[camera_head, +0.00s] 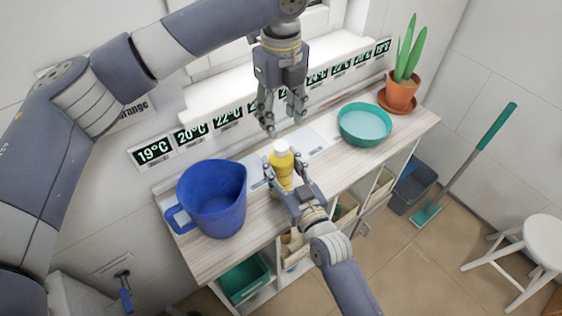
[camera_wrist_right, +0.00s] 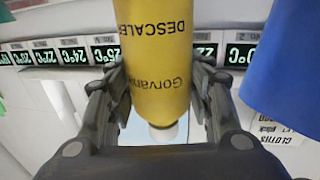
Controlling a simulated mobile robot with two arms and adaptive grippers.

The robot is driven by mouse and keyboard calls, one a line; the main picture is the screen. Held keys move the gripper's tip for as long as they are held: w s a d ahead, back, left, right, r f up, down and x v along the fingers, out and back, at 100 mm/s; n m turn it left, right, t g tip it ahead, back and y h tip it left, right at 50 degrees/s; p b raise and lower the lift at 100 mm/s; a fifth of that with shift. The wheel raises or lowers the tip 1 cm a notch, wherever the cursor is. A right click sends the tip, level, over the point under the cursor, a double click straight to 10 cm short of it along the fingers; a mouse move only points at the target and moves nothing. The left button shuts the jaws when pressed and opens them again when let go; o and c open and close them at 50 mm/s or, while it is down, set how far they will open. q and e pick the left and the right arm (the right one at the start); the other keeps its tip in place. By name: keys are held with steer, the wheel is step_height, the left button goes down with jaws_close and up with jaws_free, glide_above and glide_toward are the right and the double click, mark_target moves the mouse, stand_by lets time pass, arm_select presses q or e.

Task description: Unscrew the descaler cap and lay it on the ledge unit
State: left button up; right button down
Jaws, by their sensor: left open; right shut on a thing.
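The yellow descaler bottle (camera_head: 281,168) stands upright on the wooden top of the ledge unit (camera_head: 252,228), its white cap (camera_head: 281,146) on its top. My right gripper (camera_head: 285,188) is shut around the bottle's body; in the right wrist view the yellow bottle (camera_wrist_right: 158,60) sits between the fingers, with the white cap (camera_wrist_right: 164,134) at its lower end there. My left gripper (camera_head: 282,126) is open and empty, pointing down just above the cap and apart from it.
A blue pitcher (camera_head: 213,200) stands left of the bottle. A teal bowl (camera_head: 364,125) and a potted plant (camera_head: 402,88) are to the right. Temperature displays (camera_head: 228,117) line the back.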

mark_target(281, 145)
arm_select(q)
steer(key=m, duration=0.3)
steer(key=shift+m, duration=0.3)
steer(key=shift+f, duration=0.15)
steer(key=shift+m, duration=0.3)
steer(key=shift+f, duration=3.85)
